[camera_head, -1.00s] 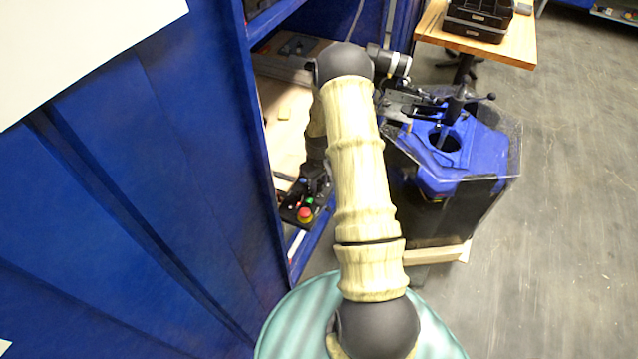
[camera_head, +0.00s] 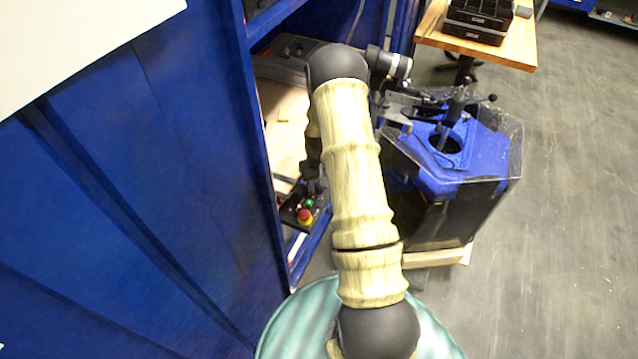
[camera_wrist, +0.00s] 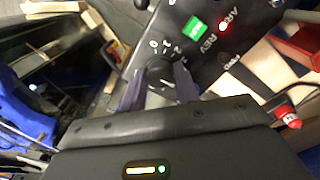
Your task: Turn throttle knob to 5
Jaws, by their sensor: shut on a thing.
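The throttle knob (camera_wrist: 160,78) is dark and round, on a black control panel (camera_wrist: 240,38) with white numerals beside it, among them 0, 1 and 2. A short pale mark shows on the knob, but I cannot tell exactly which numeral it points to. My gripper (camera_wrist: 158,88) is shut on the knob, one finger on each side. In the head view the control box (camera_head: 291,212) stands on the shelf, and my arm and gripper hide much of it.
A green lit switch (camera_wrist: 195,28) and a red light (camera_wrist: 223,27) sit near the knob. A red push button (camera_head: 305,216) is at the box's near end. The blue cabinet wall (camera_head: 150,170) is close on the left. A blue machine (camera_head: 450,165) stands to the right.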

